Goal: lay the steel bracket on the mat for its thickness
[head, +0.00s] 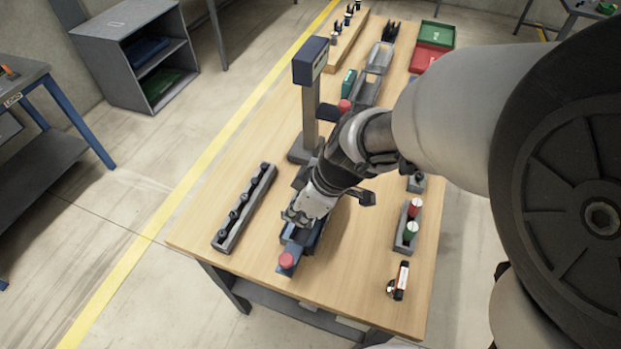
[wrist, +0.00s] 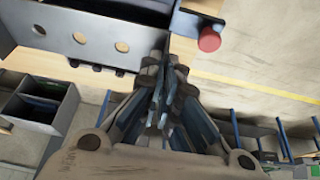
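My gripper (head: 300,216) is low over the near part of the wooden table, at a blue device with a red button (head: 287,260). In the wrist view the fingers (wrist: 164,72) run close together and look shut. I cannot make out anything held between them. I cannot pick out the steel bracket or the mat for its thickness; the gripper and arm hide part of the table. In the wrist view a grey plate with round holes (wrist: 80,40) lies left of the fingertips; I cannot tell what it belongs to. The red button (wrist: 209,40) is right of them.
A post with a blue display head (head: 310,62) stands behind my gripper. A dark rack (head: 228,236) is to the left. A holder with red and green cylinders (head: 403,243) and a small white-and-red item (head: 402,277) are right. Bins (head: 434,36) stand at the far end.

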